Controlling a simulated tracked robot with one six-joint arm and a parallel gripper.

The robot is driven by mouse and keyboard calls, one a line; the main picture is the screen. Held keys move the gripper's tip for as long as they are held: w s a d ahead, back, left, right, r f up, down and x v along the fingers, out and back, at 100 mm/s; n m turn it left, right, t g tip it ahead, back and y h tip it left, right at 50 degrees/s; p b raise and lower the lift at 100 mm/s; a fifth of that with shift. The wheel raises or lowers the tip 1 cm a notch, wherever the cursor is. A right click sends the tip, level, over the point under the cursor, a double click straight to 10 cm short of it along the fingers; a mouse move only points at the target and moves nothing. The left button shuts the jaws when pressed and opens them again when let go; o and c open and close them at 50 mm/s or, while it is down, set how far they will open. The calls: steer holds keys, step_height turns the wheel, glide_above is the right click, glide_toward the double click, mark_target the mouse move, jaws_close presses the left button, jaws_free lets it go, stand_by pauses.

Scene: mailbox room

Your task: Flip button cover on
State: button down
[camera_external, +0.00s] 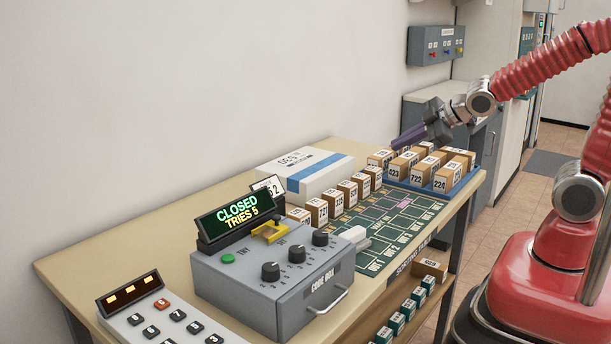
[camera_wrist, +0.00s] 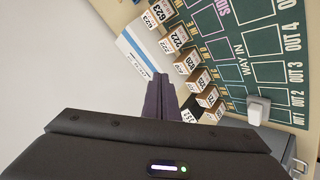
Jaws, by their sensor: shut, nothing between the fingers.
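The grey code box (camera_external: 272,290) stands on the table with its display (camera_external: 236,214) reading CLOSED, TRIES 5. On its top are a green button (camera_external: 228,258), several black knobs and a yellow cover (camera_external: 270,231). The cover looks like a small frame near the back edge, to the right of the green button; its exact angle is hard to tell. My gripper (camera_external: 408,138) is shut and empty, above the far end of the table near the boxes, well away from the cover. In the wrist view my gripper's dark fingers (camera_wrist: 160,95) are together; the cover is not visible there.
A white box with a blue stripe (camera_external: 305,174) and a row of numbered boxes (camera_external: 338,202) stand behind the green mat (camera_external: 376,237). A blue tray (camera_external: 421,186) holds more boxes at the far end. A keypad (camera_external: 165,322) lies in front. Air above the code box is clear.

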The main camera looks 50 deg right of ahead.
mark_target(291, 234)
steer(key=w+a+f+n+t+y, duration=0.1)
steer(key=w+a+f+n+y, duration=0.15)
steer(key=a+n+y, duration=0.35)
steer(key=w+a+f+n+y, duration=0.1)
steer(key=w+a+f+n, duration=0.15)
steer(key=a+n, duration=0.45)
steer(key=s+a+f+n+g+y, duration=0.1)
steer(key=s+a+y, duration=0.1)
steer(key=s+a, duration=0.1)
steer(key=s+a+f+n+y, duration=0.1)
steer(key=s+a+n+y, duration=0.1)
steer(key=a+y, duration=0.1)
steer(key=s+a+f+n+g+y, duration=0.1)
steer(key=s+a+y, duration=0.2)
steer(key=a, duration=0.2)
steer(key=shift+s+a+f+n+g, duration=0.25)
steer(key=shift+s+a+n+g, duration=0.05)
steer(key=shift+s+a+n, duration=0.1)
steer(key=shift+s+a+r+n+g+y, duration=0.1)
steer(key=shift+s+a+n+g+y, duration=0.15)
steer(key=shift+s+y, duration=0.35)
steer(key=shift+w, duration=0.1)
steer(key=x, duration=2)
